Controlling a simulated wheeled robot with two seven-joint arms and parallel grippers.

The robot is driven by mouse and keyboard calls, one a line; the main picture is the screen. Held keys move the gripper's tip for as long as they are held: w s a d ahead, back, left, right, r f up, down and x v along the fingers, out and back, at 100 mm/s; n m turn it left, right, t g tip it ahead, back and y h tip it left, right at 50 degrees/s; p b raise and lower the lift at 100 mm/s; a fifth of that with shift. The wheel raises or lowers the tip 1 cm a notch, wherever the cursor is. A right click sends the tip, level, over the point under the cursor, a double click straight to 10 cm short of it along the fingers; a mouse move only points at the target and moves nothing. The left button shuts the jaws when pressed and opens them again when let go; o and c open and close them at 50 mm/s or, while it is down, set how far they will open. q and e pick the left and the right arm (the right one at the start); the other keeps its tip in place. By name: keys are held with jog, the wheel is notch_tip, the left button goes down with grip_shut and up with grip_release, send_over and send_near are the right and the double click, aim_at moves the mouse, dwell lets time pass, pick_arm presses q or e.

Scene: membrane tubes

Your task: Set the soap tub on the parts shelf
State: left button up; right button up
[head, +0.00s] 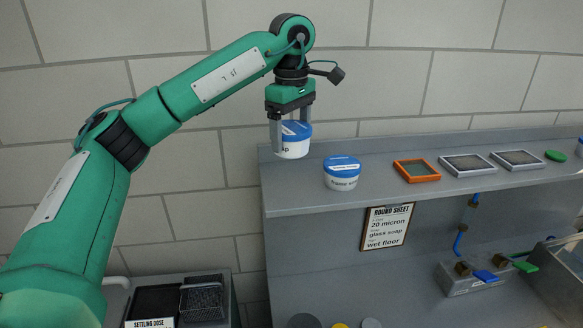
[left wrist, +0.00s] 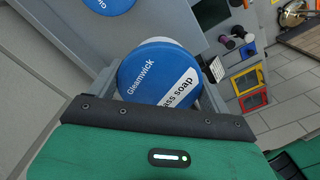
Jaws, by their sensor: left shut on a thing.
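The soap tub (head: 293,149) is a white tub with a blue lid. In the left wrist view its lid (left wrist: 150,72) reads "Gleamwick" and "glass soap". My left gripper (head: 291,128) points down and is shut on the tub, with one finger on each side. The tub is upright over the left end of the grey shelf (head: 300,192); I cannot tell whether its base touches the surface. My right gripper is not in view.
A similar blue-lidded tub (head: 342,174) stands on the shelf just right of the held one. An orange-framed screen (head: 416,170), two grey-framed screens and a green disc (head: 556,155) lie further right. A round sheet sign (head: 387,227) hangs below the shelf edge.

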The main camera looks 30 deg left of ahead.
aim_at(291, 151)
pick_arm(q)
notch_tip(291, 151, down, 3)
jog(key=shift+w+p, duration=0.1)
jog(key=shift+p, duration=0.4)
notch_tip(291, 151, down, 2)
jog(key=shift+f+p, duration=0.1)
jog(key=shift+p, duration=0.3)
jog(key=shift+f, duration=0.5)
notch_tip(291, 151, down, 3)
jog(key=shift+f+p, duration=0.1)
jog(key=shift+p, duration=0.9)
jog(key=shift+f+b, duration=0.3)
jog(key=o, duration=1.1)
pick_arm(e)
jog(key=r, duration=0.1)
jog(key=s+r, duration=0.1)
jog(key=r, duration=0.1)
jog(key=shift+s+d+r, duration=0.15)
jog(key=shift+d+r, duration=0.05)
pick_arm(q)
jog(key=shift+r, duration=0.1)
